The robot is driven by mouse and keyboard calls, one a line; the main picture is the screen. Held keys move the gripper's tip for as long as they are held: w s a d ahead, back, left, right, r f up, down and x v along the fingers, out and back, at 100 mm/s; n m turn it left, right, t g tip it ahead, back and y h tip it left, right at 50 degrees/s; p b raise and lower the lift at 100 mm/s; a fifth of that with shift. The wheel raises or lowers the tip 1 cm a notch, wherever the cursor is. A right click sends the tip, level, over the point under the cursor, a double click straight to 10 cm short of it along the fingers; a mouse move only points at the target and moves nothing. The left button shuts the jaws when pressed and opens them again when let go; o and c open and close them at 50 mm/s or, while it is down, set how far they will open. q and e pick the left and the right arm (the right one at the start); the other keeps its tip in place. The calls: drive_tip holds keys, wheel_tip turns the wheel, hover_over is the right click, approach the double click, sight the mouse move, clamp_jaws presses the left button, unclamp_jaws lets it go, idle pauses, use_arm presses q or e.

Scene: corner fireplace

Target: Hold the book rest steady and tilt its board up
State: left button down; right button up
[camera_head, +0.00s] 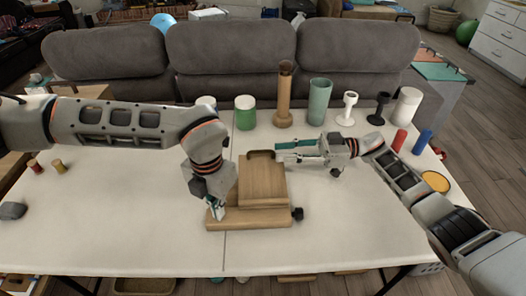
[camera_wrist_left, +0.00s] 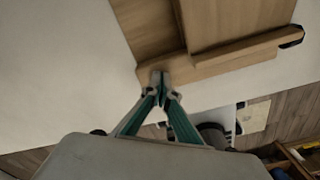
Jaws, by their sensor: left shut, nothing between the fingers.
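The wooden book rest has a base (camera_head: 248,219) with a board (camera_head: 264,184) that looks flat or nearly so. A dark knob (camera_head: 297,214) sticks out at the base's right end. My left gripper (camera_head: 217,212) points down, shut, at the base's front left part. In the left wrist view its closed fingertips (camera_wrist_left: 160,80) meet or overlap the edge of the base (camera_wrist_left: 210,66), with the board (camera_wrist_left: 225,20) beyond; contact is unclear. My right gripper (camera_head: 281,151) is open, its fingers pointing left beside the board's upper right corner. Nothing shows between them.
Behind the rest stand a green jar (camera_head: 245,112), a wooden vase (camera_head: 284,98), a teal cup (camera_head: 319,101) and white and dark stands. A red cylinder (camera_head: 399,140) and a blue one (camera_head: 422,142) stand at right. The table (camera_head: 120,225) is clear at front left.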

sight(273, 152)
drive_tip(key=shift+s+a, duration=0.1)
drive_tip(key=shift+a, duration=3.1)
clamp_jaws()
